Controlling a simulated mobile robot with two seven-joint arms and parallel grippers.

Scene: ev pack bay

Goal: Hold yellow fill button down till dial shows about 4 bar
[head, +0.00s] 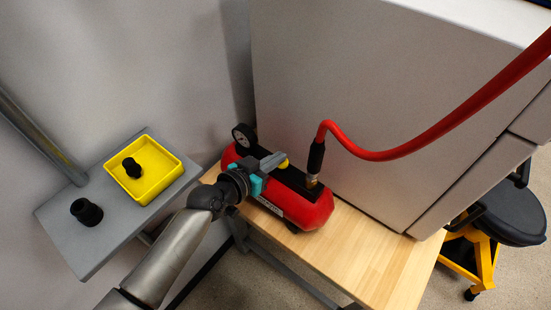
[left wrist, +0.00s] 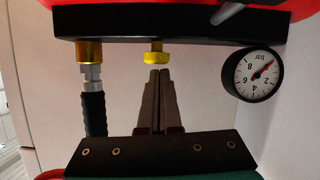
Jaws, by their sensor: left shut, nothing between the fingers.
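The red compressor (head: 310,211) stands on a wooden bench. Its yellow fill button (left wrist: 156,57) sits on the black top bar in the left wrist view, and also shows in the head view (head: 283,163). My left gripper (left wrist: 160,72) is shut and empty, its fingertips lined up with the button and very close to it; whether they touch is unclear. The dial (left wrist: 253,76) shows upside down in the left wrist view, marked in bar, with its red needle near the low end, below 2. The dial's face is too small to read in the head view (head: 244,136). My right gripper is not in view.
A red hose (head: 375,154) rises from the compressor's fitting to the upper right. A white cabinet (head: 350,80) stands behind. At left, a grey shelf (head: 110,235) holds a yellow tray (head: 165,185) and black parts. The wooden bench (head: 375,255) is clear at front right.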

